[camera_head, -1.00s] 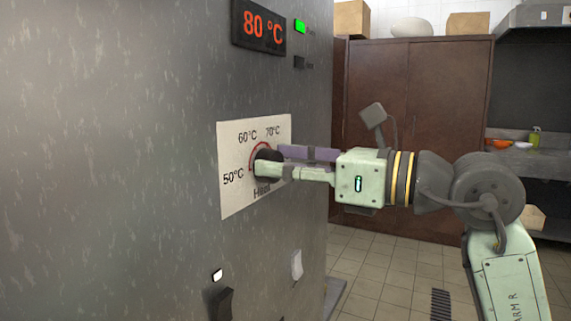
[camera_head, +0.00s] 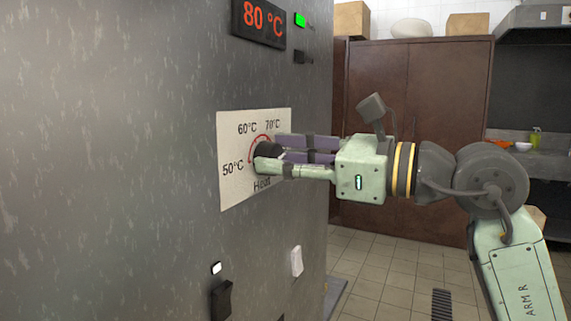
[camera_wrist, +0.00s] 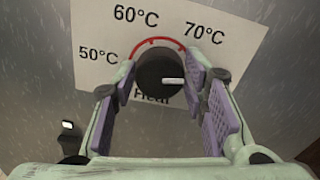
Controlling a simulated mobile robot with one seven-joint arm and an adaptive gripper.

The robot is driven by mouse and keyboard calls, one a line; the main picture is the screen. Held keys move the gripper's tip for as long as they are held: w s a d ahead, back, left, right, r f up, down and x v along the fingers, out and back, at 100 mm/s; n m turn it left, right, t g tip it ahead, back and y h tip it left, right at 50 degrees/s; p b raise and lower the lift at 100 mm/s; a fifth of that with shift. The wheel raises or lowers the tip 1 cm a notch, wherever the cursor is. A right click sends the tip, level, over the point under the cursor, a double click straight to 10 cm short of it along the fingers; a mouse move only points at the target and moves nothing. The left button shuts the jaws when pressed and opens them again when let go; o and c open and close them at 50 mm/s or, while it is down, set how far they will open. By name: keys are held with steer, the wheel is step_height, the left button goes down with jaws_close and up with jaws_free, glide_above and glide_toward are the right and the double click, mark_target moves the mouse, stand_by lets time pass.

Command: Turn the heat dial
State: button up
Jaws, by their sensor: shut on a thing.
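The heat dial is a round black knob (camera_head: 268,150) on a white label plate (camera_head: 236,190) fixed to a grey metal panel. The plate reads 50°C, 60°C and 70°C around a red arc, with "Heat" below. In the wrist view the dial (camera_wrist: 162,80) shows a white pointer mark toward the right, below the 70°C text. My gripper (camera_head: 270,155) reaches in from the right, its fingers on either side of the dial and shut on it. In the wrist view, its purple-padded fingers flank the dial, and the lower label is partly hidden.
A red display (camera_head: 262,24) reads 80 °C above the dial, beside a lit green indicator (camera_head: 300,20). A black switch (camera_head: 222,300) and a white switch (camera_head: 296,261) sit lower on the panel. A brown cabinet (camera_head: 415,100) stands behind my arm.

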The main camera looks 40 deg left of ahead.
steer(key=shift+s+f+n+b, duration=0.15)
steer(key=shift+n+b, duration=0.75)
steer(key=shift+n, duration=2.6)
steer(key=shift+f+n+b, duration=0.1)
steer(key=shift+n+b, duration=0.8)
steer(key=shift+n, duration=2.6)
steer(key=shift+s+f+n+b, duration=0.15)
steer(key=shift+n+b, duration=0.75)
steer(key=shift+n, duration=2.6)
steer(key=shift+w, duration=0.1)
steer(key=o, duration=1.1)
steer(key=shift+o, duration=0.2)
steer(key=shift+d, duration=0.1)
